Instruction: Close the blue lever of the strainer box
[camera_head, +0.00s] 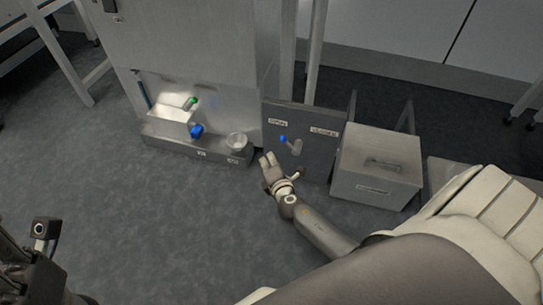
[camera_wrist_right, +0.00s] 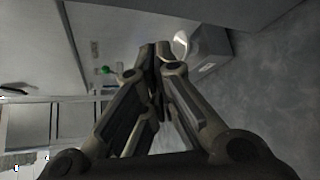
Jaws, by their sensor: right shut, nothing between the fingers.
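A lever with a blue knob (camera_head: 283,139) is on a dark upright panel (camera_head: 313,160) low beside the cabinet. The knob points left, toward the label "OPEN" (camera_head: 278,121); a second label (camera_head: 325,132) is at the right, too small to read surely. My right gripper (camera_head: 267,160) is just in front of and below the panel's left edge, apart from the lever in the picture. Its fingers are together and empty, as the right wrist view (camera_wrist_right: 155,50) also shows. The lever cannot be made out there.
Left of the panel, a cabinet niche holds a green knob (camera_head: 193,101) and a blue knob (camera_head: 197,131) above a grey ledge (camera_head: 170,146) with a clear round cup (camera_head: 237,140). A grey box with a handle (camera_head: 378,185) stands right of the panel. The floor in front is clear.

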